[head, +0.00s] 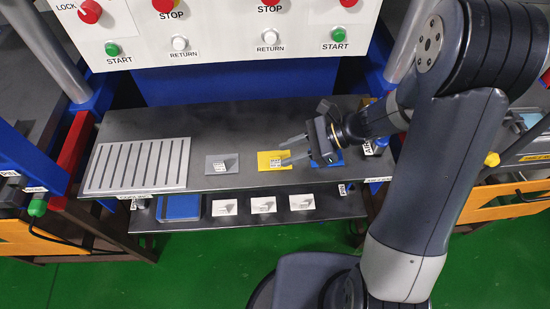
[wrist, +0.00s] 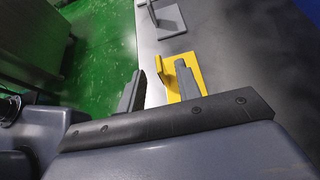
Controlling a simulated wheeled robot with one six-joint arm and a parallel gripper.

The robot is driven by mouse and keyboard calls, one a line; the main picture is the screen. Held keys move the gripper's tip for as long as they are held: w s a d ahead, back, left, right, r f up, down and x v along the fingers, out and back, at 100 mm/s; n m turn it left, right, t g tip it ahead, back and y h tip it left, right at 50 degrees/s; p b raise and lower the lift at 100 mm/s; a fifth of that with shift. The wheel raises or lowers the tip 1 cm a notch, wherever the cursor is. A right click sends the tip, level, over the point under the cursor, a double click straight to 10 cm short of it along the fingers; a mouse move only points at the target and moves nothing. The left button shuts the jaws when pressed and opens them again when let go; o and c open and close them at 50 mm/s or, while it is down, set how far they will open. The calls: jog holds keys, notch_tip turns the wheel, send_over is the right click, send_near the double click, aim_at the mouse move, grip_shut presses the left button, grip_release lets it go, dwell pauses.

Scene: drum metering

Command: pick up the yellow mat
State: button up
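The yellow mat (head: 265,160) lies flat on the dark grey upper shelf. In the wrist view the yellow mat (wrist: 201,82) shows an upright tab (wrist: 166,72). My gripper (head: 293,149) is open at the right side of the mat, its two fingers pointing left. In the wrist view the fingers of my gripper (wrist: 157,88) are apart, and the tab shows between them in the picture, just beyond the fingertips. I cannot tell whether anything touches. One finger hides part of the mat.
A grey mat (head: 222,165) lies left of the yellow one, and a blue mat (head: 337,159) lies partly hidden under my gripper. A slotted grey plate (head: 137,165) covers the shelf's left end. A control panel (head: 225,25) stands behind. A lower shelf (head: 335,205) holds several white cards.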

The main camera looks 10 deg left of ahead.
aim_at(269, 168)
jog(key=shift+x, duration=3.2)
grip_shut()
